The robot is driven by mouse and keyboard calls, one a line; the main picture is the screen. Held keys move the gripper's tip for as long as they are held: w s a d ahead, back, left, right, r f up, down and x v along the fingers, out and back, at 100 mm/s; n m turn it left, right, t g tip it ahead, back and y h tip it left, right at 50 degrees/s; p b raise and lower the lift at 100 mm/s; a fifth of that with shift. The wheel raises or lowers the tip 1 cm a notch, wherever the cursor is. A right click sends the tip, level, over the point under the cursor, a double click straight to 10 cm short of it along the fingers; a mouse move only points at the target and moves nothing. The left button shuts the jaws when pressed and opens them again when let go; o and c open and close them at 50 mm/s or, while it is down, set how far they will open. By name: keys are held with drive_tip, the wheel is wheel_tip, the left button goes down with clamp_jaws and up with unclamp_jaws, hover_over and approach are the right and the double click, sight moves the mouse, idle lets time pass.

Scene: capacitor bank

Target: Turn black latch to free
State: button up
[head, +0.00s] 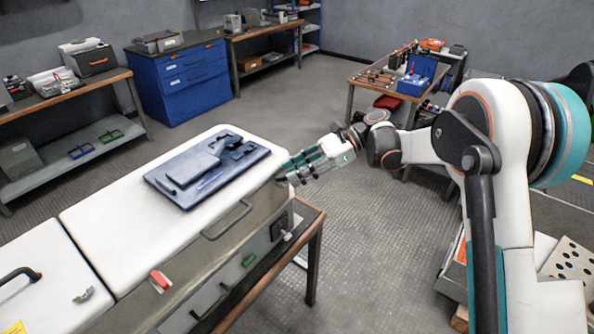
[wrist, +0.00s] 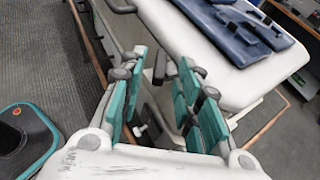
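A red latch (head: 160,280) is on the front further left.
A blue tray (head: 160,184) with parts lies on the lid. A bar handle (head: 227,220) and a green piece (head: 248,260) are on the cabinet front. The table edge (head: 318,222) sticks out below. The floor (head: 380,250) right of it is clear.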

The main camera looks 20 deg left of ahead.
drive_tip(key=v, duration=1.2)
